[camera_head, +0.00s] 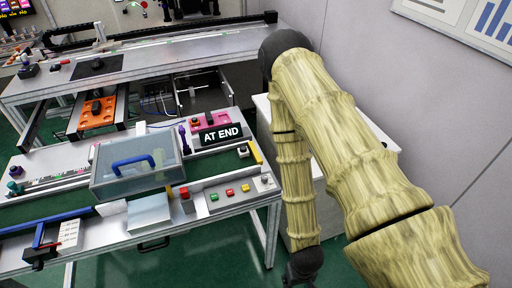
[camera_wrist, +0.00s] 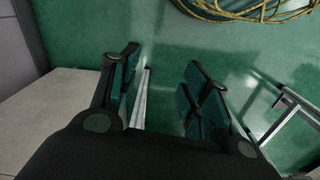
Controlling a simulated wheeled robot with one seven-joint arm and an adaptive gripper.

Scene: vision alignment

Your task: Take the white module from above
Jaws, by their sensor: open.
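I cannot pick out the white module with certainty. A small white block (camera_head: 112,207) and a larger pale box (camera_head: 149,213) sit on the front of the near workbench, beside a clear cover (camera_head: 137,170) with a blue handle. My gripper (camera_wrist: 163,92) is open and empty in the wrist view, its dark fingers apart over the green floor. In the head view only the dark end of my arm (camera_head: 303,266) shows, low and to the right of the bench; its fingers cannot be made out there.
The near bench carries a black "AT END" sign (camera_head: 221,134) and a button panel (camera_head: 234,193). A pale cabinet (camera_head: 376,145) stands behind my arm. In the wrist view, coiled yellow cable (camera_wrist: 245,12) lies on the floor and a metal frame (camera_wrist: 290,107) is at right.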

